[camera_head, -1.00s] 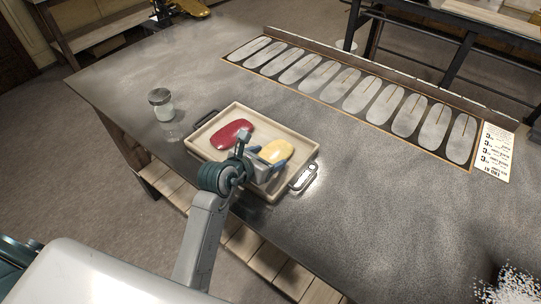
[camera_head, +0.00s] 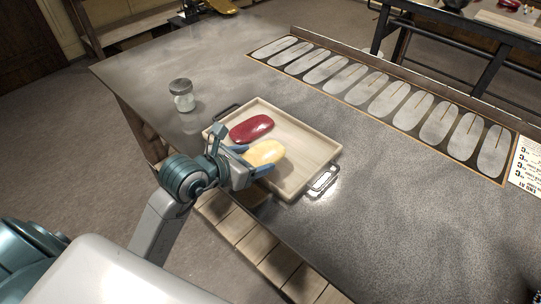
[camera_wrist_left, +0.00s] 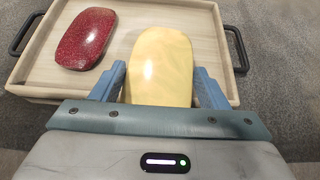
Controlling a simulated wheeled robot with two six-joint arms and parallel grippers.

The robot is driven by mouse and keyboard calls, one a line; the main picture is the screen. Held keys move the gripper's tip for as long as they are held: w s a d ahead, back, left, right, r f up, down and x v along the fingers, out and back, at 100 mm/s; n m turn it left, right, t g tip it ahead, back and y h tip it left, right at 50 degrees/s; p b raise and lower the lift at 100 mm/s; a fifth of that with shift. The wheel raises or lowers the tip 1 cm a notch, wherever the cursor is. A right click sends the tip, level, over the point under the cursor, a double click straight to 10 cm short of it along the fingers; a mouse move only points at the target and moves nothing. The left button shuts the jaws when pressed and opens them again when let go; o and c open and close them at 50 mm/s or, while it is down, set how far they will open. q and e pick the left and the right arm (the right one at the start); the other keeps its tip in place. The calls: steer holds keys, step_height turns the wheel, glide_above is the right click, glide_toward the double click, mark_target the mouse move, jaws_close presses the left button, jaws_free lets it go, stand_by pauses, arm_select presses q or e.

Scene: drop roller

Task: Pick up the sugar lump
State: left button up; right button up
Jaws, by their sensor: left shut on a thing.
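The pale yellow sugar lump (camera_head: 264,152) is smooth and rounded. My left gripper (camera_head: 251,161) is shut on it, with one blue finger on each side. In the left wrist view, the sugar lump (camera_wrist_left: 161,65) stands between the fingers and covers part of the near rim of the tray. It looks raised above the tray floor. A dark red lump (camera_head: 251,127) lies in the wooden tray (camera_head: 305,150), to the left of the yellow one in the wrist view. My right gripper is not in view.
The tray has dark handles, one (camera_head: 322,181) at its right end. A glass jar (camera_head: 182,96) stands left of the tray. A long panel with pale oval shapes (camera_head: 385,95) lies along the table's far edge. The grey table (camera_head: 400,220) is clear to the right.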

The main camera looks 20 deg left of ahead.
arm_select(q)
steer(key=s, duration=0.1)
steer(key=s+a, duration=0.2)
steer(key=shift+s+a+r, duration=0.2)
steer(key=shift+s+r, duration=0.05)
steer(key=shift+r, duration=0.1)
steer(key=shift+s+a+p, duration=0.2)
steer(key=shift+s+p, duration=0.05)
steer(key=shift+p, duration=0.25)
steer(key=shift+s+a+p, duration=0.3)
steer(key=shift+s+p, duration=0.1)
steer(key=shift+s, duration=0.15)
